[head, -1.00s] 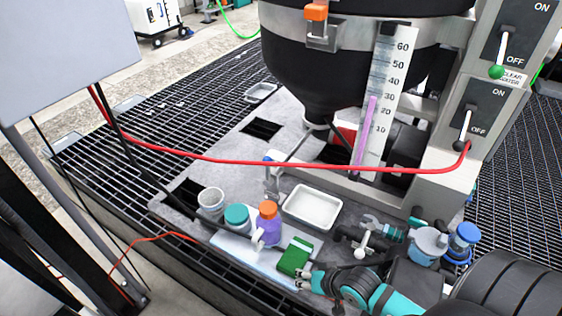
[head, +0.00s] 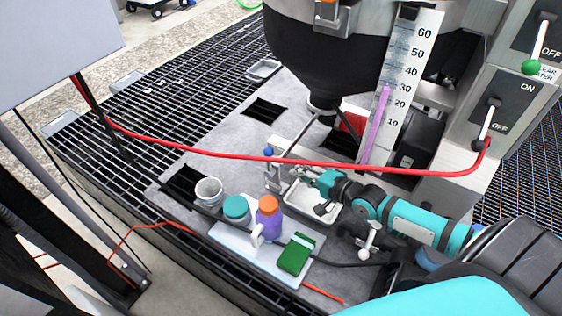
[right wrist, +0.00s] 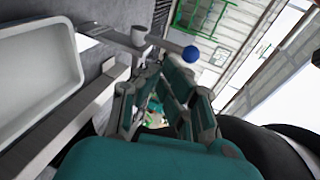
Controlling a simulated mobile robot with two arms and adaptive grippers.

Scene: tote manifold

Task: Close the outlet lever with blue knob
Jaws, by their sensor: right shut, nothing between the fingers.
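The outlet lever has a small blue knob (head: 268,152) on a grey metal fitting (head: 273,178) at the foot of the black tank. The knob stands at the top of the fitting. My right gripper (head: 301,172) is shut and empty, just right of the fitting and over the far edge of the white tray. In the right wrist view, the blue knob (right wrist: 191,55) shows beyond the fingertips, a little to the right. A gap shows between the fingers and the knob there. My left gripper is out of view.
A white tray (head: 300,208) lies under my right arm. A grey cup (head: 209,191), a teal-lidded jar (head: 236,209), an orange-capped purple bottle (head: 268,218) and a green box (head: 296,254) stand near the front.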

